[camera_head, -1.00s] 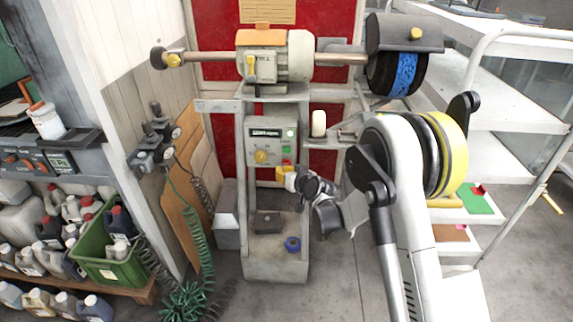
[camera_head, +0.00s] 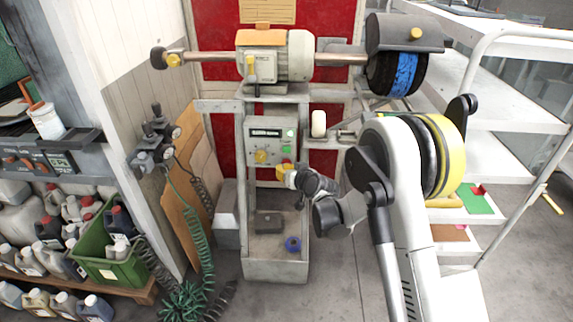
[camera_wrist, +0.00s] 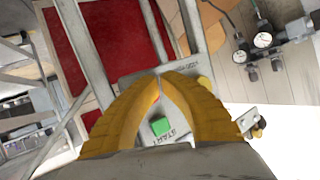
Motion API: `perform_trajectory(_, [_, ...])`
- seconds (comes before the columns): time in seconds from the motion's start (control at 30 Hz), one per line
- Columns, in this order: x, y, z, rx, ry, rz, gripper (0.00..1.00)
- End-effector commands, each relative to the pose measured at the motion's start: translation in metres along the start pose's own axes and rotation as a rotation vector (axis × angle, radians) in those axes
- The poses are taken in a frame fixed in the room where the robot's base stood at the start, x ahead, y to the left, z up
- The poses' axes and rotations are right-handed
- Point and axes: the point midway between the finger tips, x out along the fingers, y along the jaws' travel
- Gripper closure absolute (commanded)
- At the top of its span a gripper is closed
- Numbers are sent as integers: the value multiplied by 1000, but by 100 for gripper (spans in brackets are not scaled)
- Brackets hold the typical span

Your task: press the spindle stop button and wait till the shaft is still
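The grey control box (camera_head: 270,142) sits on the stand below the motor (camera_head: 275,57). It has a green button (camera_head: 286,149) and a yellow knob (camera_head: 262,157). A small red part (camera_head: 287,162) shows just above my yellow gripper (camera_head: 282,171), at the box's lower right. In the wrist view my gripper (camera_wrist: 160,79) has its fingertips together, with nothing seen between them.
A grey tray (camera_head: 268,224) with a blue ring (camera_head: 293,243) lies low on the stand. A white rack (camera_head: 500,170) stands at right. Coiled hoses (camera_head: 195,235) and a green crate (camera_head: 110,262) are at left.

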Motion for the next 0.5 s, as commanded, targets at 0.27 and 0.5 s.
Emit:
perform_trajectory(0.27, [3,2,-2,0,0,0,100])
perform_trajectory(0.5, [5,3,-2,0,0,0,100])
